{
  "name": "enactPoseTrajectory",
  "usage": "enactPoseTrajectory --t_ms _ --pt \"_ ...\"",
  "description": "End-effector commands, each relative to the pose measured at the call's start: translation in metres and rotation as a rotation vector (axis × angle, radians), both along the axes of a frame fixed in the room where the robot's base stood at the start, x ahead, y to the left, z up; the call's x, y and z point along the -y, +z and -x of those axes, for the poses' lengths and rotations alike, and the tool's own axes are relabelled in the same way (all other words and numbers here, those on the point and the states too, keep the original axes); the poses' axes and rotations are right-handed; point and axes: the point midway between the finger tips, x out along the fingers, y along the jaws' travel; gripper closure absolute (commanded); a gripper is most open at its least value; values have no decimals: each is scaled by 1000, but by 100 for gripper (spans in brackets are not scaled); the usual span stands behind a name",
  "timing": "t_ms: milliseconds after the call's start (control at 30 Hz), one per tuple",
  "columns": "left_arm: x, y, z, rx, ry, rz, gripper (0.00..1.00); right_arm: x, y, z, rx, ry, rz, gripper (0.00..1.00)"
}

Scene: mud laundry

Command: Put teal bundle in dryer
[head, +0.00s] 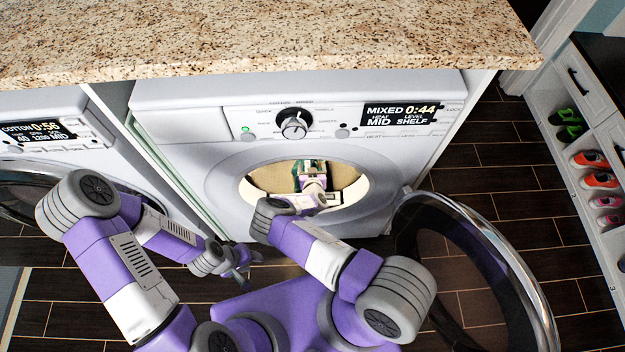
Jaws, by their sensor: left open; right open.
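The dryer (215,150) stands in the middle with its round door (530,285) swung open to the right. My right arm reaches through the opening. My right gripper (311,172) is inside the lit drum (347,188), open, its fingers small and partly hidden. A small dark green-teal patch (313,164) shows at the fingertips; it may be the teal bundle, and I cannot tell whether the fingers touch it. My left gripper (244,270) is open and empty, low in front of the dryer's left side, over the dark floor.
A granite counter (250,40) runs above the machines. A washer (60,115) with a round door (22,190) stands at left. The dryer's open door takes up floor room at right. A shelf unit (570,180) at far right holds green shoes (568,125) and orange shoes (592,160).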

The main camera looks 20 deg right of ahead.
Motion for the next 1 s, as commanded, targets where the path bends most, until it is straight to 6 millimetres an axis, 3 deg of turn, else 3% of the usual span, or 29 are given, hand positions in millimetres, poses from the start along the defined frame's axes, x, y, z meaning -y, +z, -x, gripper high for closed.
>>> enactPoseTrajectory --t_ms 200,500,700,1000 --pt "0 29 0 0 0 0 57 -13 28 45 -1 0 1 17" --pt "0 47 0 0 0 0 57 -27 49 92 0 0 0 17" --pt "0 50 0 0 0 0 57 -30 53 103 1 0 0 17" --pt "0 49 0 0 0 0 57 -30 53 103 2 0 1 17"
